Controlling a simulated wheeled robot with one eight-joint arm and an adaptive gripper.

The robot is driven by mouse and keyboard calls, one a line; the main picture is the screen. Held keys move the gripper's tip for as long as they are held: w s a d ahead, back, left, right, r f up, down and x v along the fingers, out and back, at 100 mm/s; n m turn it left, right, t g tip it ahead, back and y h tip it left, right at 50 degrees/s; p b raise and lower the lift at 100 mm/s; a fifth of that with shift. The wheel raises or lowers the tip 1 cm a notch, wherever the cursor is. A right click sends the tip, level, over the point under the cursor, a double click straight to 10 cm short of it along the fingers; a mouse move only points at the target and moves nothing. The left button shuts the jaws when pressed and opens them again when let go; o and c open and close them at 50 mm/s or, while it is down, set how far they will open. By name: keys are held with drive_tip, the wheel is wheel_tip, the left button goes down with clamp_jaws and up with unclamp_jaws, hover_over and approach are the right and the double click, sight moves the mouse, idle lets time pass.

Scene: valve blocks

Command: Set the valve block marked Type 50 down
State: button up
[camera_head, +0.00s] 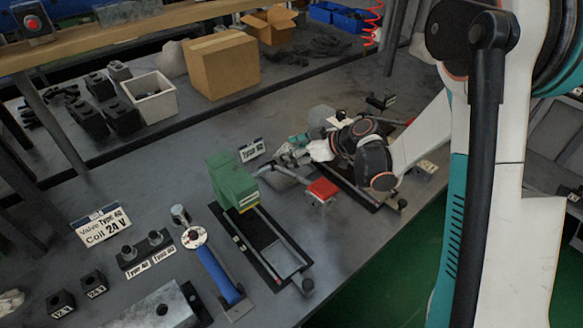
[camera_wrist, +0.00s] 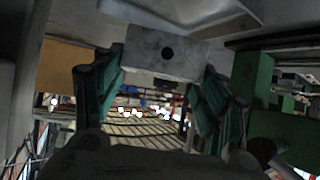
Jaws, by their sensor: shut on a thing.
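My gripper (camera_head: 292,152) is over the bench in the middle of the head view, right of the green fixture. In the wrist view my gripper (camera_wrist: 163,72) has its teal fingers on both sides of a grey valve block (camera_wrist: 188,62), shut on it. The block has a dark round hole in its face. I cannot read a type marking on it. In the head view the held block is small and partly hidden by the gripper; I cannot tell whether it touches anything beneath. A small sign reading Type 50 (camera_head: 251,150) stands behind the green fixture.
The green fixture (camera_head: 228,178) on its black rail stands close left of my gripper. A red pad (camera_head: 322,189) is just in front. A blue-handled tool (camera_head: 218,272), label stands (camera_head: 148,258) and another grey block (camera_head: 158,308) are at lower left. A cardboard box (camera_head: 222,66) is behind.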

drive_tip(key=shift+f+b, duration=0.95)
drive_tip(key=shift+f, duration=1.45)
drive_tip(key=shift+r, duration=0.1)
drive_tip(key=o, duration=1.4)
drive_tip(key=shift+s+d+r, duration=0.15)
drive_tip(key=shift+d+r, duration=0.05)
drive_tip(key=shift+d, duration=0.05)
drive_tip(key=p+v, duration=0.3)
drive_tip(key=v, duration=0.3)
drive_tip(key=shift+s+d+r, duration=0.15)
drive_tip(key=shift+d+r, duration=0.05)
drive_tip(key=shift+d, duration=0.1)
